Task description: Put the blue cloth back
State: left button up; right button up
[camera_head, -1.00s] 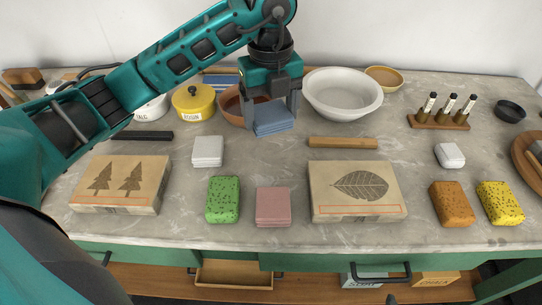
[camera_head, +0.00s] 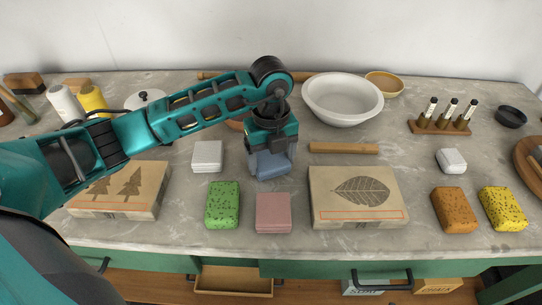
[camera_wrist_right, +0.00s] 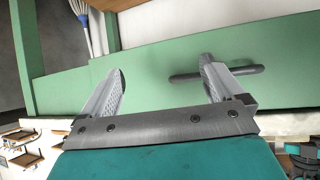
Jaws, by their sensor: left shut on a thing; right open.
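The blue cloth (camera_head: 273,165) is a folded stack in the head view, near the middle of the counter. My left gripper (camera_head: 271,164) is shut on it, pointing down, with a finger on each side. My right gripper (camera_wrist_right: 167,82) shows in the right wrist view, open and empty, in front of the green cabinet front with a dark handle. It is out of the head view.
White cloth stack (camera_head: 207,156) stands left of the blue cloth, green sponge (camera_head: 223,204) and pink cloth stack (camera_head: 273,212) in front. A white basin (camera_head: 342,100) stands behind.

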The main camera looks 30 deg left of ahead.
aim_at(271, 160)
pick_arm(q)
jog(key=shift+f, duration=0.1)
jog(key=o, duration=0.9)
jog(key=shift+c, duration=0.2)
jog(key=shift+r, duration=0.2)
notch_tip(271, 160, up, 12)
jog(key=shift+f, duration=0.1)
